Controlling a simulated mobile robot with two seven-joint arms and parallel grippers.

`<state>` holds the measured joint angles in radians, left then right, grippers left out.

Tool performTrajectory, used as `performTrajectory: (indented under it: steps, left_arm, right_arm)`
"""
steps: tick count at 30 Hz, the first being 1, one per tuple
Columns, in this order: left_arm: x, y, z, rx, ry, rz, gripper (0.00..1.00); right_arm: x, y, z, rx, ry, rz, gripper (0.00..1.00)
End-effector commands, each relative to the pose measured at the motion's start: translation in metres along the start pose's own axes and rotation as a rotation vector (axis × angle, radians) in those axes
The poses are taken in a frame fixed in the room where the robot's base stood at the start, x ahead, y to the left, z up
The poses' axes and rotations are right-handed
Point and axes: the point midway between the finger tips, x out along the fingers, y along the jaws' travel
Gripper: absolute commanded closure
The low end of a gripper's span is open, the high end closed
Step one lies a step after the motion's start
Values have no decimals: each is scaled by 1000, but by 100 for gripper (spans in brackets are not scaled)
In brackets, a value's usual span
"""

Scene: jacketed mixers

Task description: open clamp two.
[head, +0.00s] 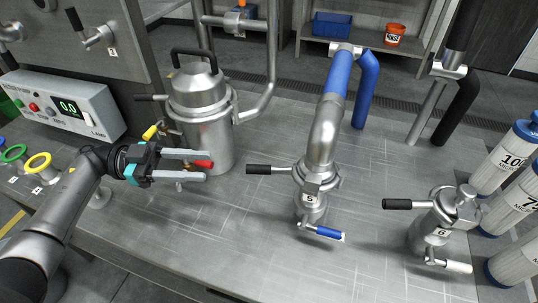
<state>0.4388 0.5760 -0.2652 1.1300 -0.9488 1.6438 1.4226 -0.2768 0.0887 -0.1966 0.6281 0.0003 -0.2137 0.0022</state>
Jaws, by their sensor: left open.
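No label reading 2 is legible, so I cannot tell which clamp is clamp two. A steel jacketed vessel (205,112) with a domed lid stands at the left of the bench. A black handle (150,97) sticks out left from its lid ring. A yellow handle (150,132) and a red handle (203,164) sit low on its left side and front. My left gripper (203,165) is open in front of the vessel, its fingers above and below the red handle in the picture. I cannot tell whether they touch it. My right gripper is not in view.
Clamped pipe fittings labelled 5 (310,190) and 6 (435,222) stand to the right, each with a black handle. A control box (65,105) shows 0.0. White cartridges (510,210) stand at the right edge. The front middle of the bench (240,230) is clear.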

Motion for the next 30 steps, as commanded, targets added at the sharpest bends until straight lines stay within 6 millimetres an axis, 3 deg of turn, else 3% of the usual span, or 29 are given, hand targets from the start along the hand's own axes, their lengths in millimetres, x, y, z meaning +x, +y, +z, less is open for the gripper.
performTrajectory:
  steps: [3,6,18,24,30]
  left_arm:
    - [19,1,-1,3,5,2,52]
    - [40,1,-1,2,6,2,52]
    - [122,0,-1,3,6,-1,52]
    - [141,0,-1,2,3,-2,52]
    - [146,0,-1,2,2,-2,52]
  right_arm:
    - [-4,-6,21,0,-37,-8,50]
    - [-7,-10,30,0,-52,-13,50]
    - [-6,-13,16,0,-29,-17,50]
    - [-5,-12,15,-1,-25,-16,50]
    - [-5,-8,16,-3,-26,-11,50]
